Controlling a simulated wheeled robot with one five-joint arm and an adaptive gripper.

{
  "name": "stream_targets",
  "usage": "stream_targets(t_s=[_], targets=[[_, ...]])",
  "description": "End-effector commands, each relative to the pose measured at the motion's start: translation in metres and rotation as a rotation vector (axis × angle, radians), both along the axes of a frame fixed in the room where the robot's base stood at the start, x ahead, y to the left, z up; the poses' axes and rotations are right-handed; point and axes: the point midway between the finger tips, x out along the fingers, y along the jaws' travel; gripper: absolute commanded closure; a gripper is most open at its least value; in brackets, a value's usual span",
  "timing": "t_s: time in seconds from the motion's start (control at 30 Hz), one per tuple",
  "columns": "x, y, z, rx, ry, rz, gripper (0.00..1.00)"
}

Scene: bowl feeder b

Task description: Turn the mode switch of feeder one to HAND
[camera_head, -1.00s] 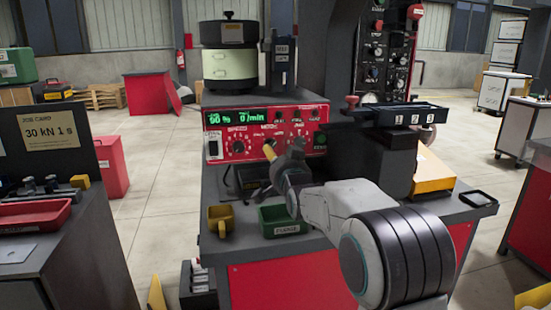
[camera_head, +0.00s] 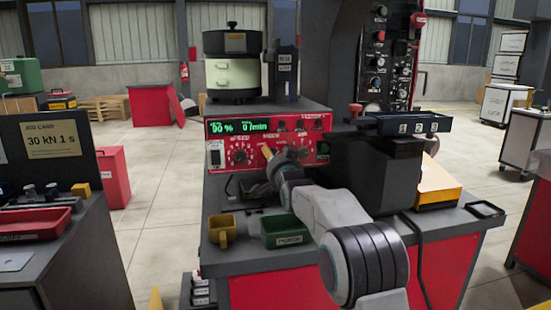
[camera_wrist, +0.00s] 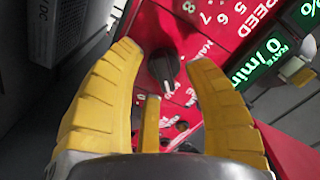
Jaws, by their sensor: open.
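The red control panel (camera_head: 218,178) of the feeder faces me in the head view, with a green display reading 90 % and 0 /min. The panel carries several dials. My gripper (camera_head: 268,156) is in front of the panel's middle, and its wrist hides part of it. In the wrist view, my gripper (camera_wrist: 163,85) is open, with yellow fingers on either side of a black knob (camera_wrist: 163,68). The knob is ahead of the fingertips with a gap on both sides. Small white lettering around it is partly hidden. SPEED lettering is beside it at the upper right.
The feeder bowl (camera_head: 230,75) stands above the panel. A yellow cup (camera_head: 222,232) and a green bin (camera_head: 285,235) sit on the bench below my arm. A black box with a numbered rail (camera_head: 400,124) stands to the right, close to my arm.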

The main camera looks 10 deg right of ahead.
Motion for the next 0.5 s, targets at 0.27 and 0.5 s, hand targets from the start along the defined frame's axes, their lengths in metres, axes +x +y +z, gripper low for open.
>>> stream_targets(t_s=[0.27,0.5], targets=[[0.0055,0.0,-0.0001,0.0,0.0,0.0,0.52],[0.0055,0.0,-0.0003,0.0,0.0,0.0,0.49]])
